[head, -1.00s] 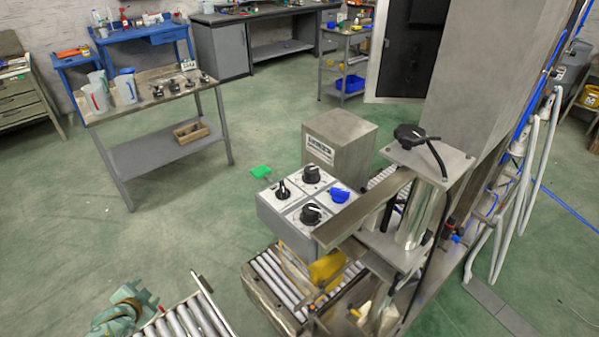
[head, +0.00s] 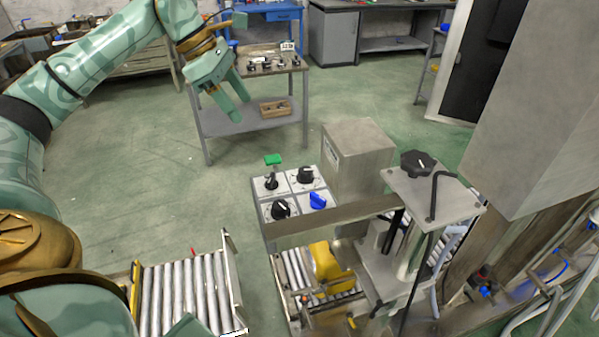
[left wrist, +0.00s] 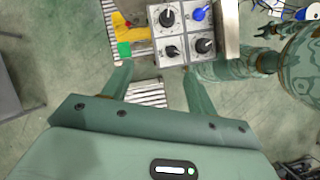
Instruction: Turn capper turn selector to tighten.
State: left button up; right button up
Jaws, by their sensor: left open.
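The control panel (head: 294,193) is a light box with four-square plates: a black selector (head: 271,182) at far left, a black knob (head: 305,175) at far right, another black knob (head: 280,209) at near left and a blue knob (head: 318,200) at near right. I cannot read which one is the capper turn selector. My left gripper (head: 222,103) is open and empty, up and left of the panel. In the left wrist view, the panel's blue knob (left wrist: 200,13) and black selector (left wrist: 172,50) lie beyond the open fingers, apart from them.
A green tag (head: 272,159) stands by the panel's far edge. A grey box (head: 357,155) and a metal bar (head: 335,214) flank the panel. A roller conveyor (head: 185,295) lies at front left. A steel table (head: 245,118) stands behind my left gripper.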

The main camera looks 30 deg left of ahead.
pick_arm(q)
jog(key=s+m+g, duration=0.1)
jog(key=s, duration=0.1)
jog(key=b, duration=0.3)
send_near(271, 180)
jog(key=shift+m, duration=0.3)
jog(key=x, duration=0.8)
jog(key=shift+w+a+f, duration=0.2)
jog(key=shift+w+a, duration=0.1)
jog(key=shift+a, duration=0.05)
pick_arm(e)
jog(key=f, duration=0.2)
jog(key=a+f, duration=0.1)
jog(key=shift+s, duration=0.25)
pick_arm(q)
jog(key=c, duration=1)
pick_arm(e)
jog(key=shift+a, duration=0.1)
